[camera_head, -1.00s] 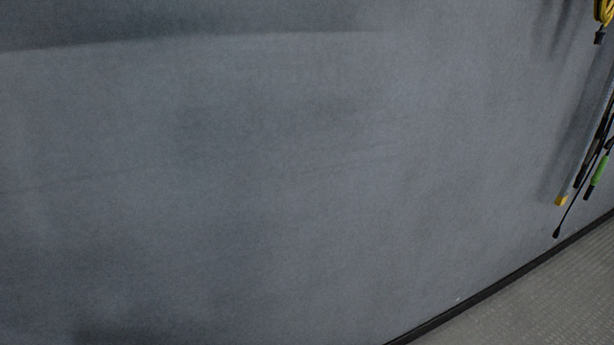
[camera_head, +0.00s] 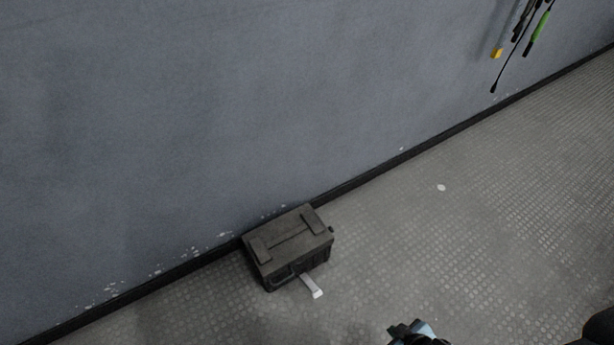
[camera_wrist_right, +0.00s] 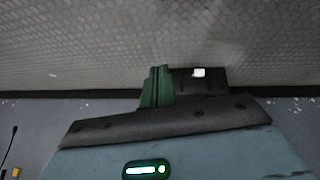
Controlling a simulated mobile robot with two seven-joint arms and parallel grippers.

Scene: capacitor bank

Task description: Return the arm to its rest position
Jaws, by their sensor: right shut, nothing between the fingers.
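My right gripper (camera_head: 402,330) shows at the bottom edge of the head view, right of centre, only in part. In the right wrist view its green fingers (camera_wrist_right: 156,87) are together, with nothing held between them. It is over open floor, apart from any object. My left gripper is not in view.
A dark lidded box (camera_head: 290,240) with a pale strip at its front sits on the floor against the grey wall (camera_head: 180,110). Cables and tools (camera_head: 538,30) hang on the wall at upper right. The patterned floor (camera_head: 480,210) is clear to the right.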

